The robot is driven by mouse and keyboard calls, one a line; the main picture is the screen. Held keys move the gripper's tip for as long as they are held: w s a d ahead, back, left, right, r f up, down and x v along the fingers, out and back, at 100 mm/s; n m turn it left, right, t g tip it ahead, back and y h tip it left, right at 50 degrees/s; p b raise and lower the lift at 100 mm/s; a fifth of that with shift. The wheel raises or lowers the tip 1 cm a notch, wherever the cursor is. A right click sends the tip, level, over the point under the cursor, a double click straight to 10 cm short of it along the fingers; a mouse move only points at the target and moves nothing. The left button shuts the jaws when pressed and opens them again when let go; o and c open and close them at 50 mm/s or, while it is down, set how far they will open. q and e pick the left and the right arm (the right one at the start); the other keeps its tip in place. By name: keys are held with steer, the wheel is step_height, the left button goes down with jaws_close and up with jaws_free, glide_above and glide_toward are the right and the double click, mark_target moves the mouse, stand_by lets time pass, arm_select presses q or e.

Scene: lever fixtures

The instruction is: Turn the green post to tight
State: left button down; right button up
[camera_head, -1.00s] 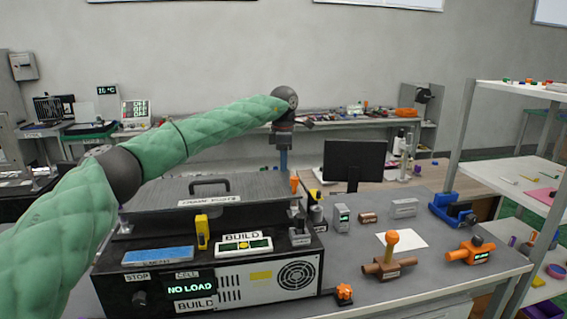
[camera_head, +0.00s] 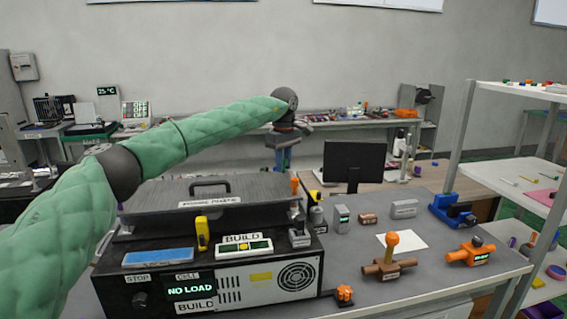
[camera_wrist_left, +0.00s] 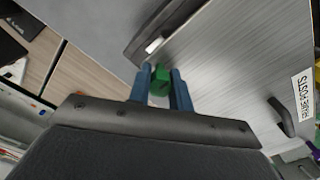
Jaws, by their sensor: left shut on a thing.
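The green post (camera_wrist_left: 160,79) shows in the left wrist view as a small green block at the edge of a grey metal plate. My left gripper (camera_wrist_left: 162,84) has its blue fingers on either side of it and is shut on it. In the head view my left gripper (camera_head: 283,160) points down behind the black machine's raised panel. There the post is mostly hidden, and I cannot read its turn position. My right gripper is not in view.
The black machine (camera_head: 265,297) has a handled grey panel (camera_head: 160,192) on top and a display reading NO LOAD. Orange valve fixtures (camera_head: 391,243) and a blue vise (camera_head: 452,211) stand to the right. A dark monitor (camera_head: 355,163) stands behind.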

arm_select(q)
steer(key=shift+r+m, duration=0.2)
steer(key=shift+m, duration=0.2)
steer(key=c, duration=1.3)
jaws_free()
steer(key=shift+w, duration=0.1)
steer(key=shift+f, duration=0.1)
